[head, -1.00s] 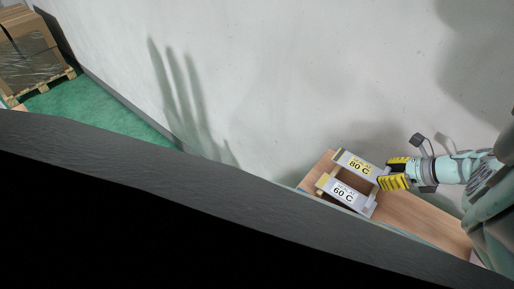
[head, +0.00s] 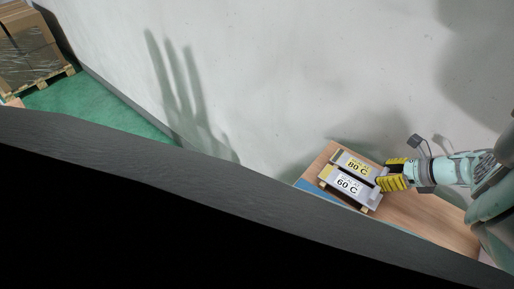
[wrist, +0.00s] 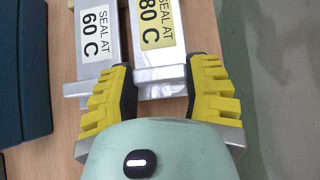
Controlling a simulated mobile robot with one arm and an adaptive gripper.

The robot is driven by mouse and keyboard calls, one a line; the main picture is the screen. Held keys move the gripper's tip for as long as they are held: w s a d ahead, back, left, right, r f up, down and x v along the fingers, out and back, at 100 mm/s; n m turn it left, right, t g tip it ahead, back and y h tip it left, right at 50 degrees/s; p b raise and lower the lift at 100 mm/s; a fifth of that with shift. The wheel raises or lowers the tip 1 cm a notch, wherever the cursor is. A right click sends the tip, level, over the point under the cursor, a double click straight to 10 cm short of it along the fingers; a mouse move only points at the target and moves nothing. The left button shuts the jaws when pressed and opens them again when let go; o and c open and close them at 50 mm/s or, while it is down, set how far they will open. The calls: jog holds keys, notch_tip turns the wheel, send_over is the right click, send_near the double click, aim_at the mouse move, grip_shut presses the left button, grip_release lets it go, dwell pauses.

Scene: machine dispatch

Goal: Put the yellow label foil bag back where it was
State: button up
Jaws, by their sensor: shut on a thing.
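The yellow label foil bag (head: 358,165) is silver, reads "SEAL AT 80 C", and lies above the wooden table in the head view. In the wrist view, the near end of this bag (wrist: 160,75) is between my gripper's yellow-backed fingers. My gripper (head: 386,175) is shut on that end; it also shows in the wrist view (wrist: 162,78). A second silver bag with a white "60 C" label (head: 349,184) lies close beside it, and shows on the left in the wrist view (wrist: 98,50). Contact under the yellow label bag is hidden.
The wooden table (head: 425,215) is bare to the right of the bags. A pale wall stands behind it. A dark blue object (wrist: 20,75) is at the left in the wrist view. A wrapped pallet load (head: 35,55) stands far left on green floor.

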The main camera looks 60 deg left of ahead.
jog(key=o, duration=1)
jog(key=shift+r, duration=0.1)
jog(key=shift+r+p, duration=0.3)
jog(key=shift+p, duration=0.05)
jog(key=p+v, duration=0.2)
jog(key=v, duration=1)
jog(key=shift+r, duration=0.25)
